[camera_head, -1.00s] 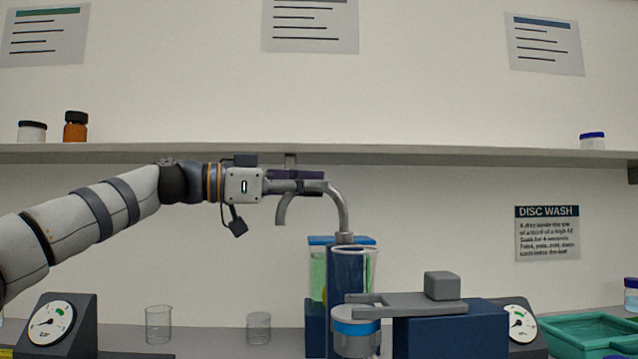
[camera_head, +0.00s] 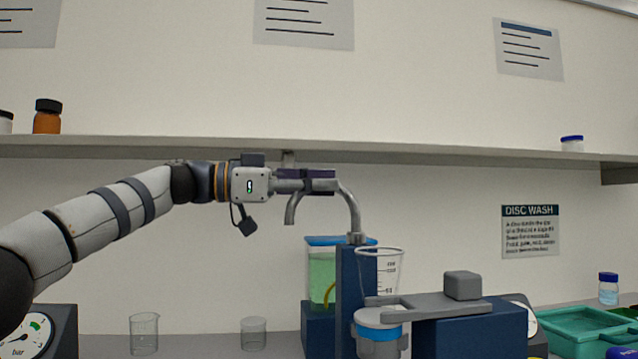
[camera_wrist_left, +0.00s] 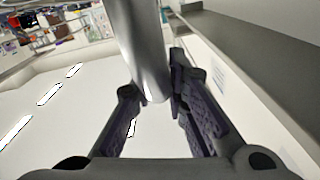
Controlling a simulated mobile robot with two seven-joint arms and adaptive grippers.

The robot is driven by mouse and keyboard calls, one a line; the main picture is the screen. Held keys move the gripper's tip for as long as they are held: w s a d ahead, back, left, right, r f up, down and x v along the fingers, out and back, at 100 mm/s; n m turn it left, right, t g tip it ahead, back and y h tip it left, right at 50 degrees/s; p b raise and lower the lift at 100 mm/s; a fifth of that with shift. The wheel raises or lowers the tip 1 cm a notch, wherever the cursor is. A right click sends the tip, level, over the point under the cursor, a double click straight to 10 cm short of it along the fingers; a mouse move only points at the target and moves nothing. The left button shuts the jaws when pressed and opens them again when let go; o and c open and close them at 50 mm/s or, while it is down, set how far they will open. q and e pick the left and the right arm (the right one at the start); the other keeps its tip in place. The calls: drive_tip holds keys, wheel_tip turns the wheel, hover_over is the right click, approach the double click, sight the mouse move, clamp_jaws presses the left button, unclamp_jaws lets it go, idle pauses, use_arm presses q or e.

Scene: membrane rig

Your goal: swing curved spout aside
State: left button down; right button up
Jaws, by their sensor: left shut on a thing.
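The curved grey spout (camera_head: 352,205) rises from the top of the dark blue column (camera_head: 350,285), runs left and bends down to an open end. My left gripper (camera_head: 320,182) is shut on the spout's upper, horizontal part. In the left wrist view the grey tube (camera_wrist_left: 145,45) lies between the dark finger pads. The spout's free end hangs left of the column, over no vessel that I can make out. A clear graduated funnel (camera_head: 380,265) stands right of the column, above a blue-banded holder (camera_head: 379,332). My right gripper is not in view.
A grey clamp arm (camera_head: 430,306) with a square block reaches across at the funnel. A green-filled tank (camera_head: 321,275) stands behind the column. The shelf (camera_head: 200,150) runs close behind the gripper. Glass beakers (camera_head: 144,335) stand at left, a teal tray (camera_head: 580,325) at right.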

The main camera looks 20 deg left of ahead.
use_arm(q)
drive_tip(key=shift+w+a+f, duration=0.1)
drive_tip(key=c, duration=1.7)
unclamp_jaws()
drive_tip(key=shift+o, duration=0.6)
drive_tip(key=shift+w, duration=0.15)
drive_tip(key=v, duration=1.2)
drive_tip(key=shift+f, duration=0.1)
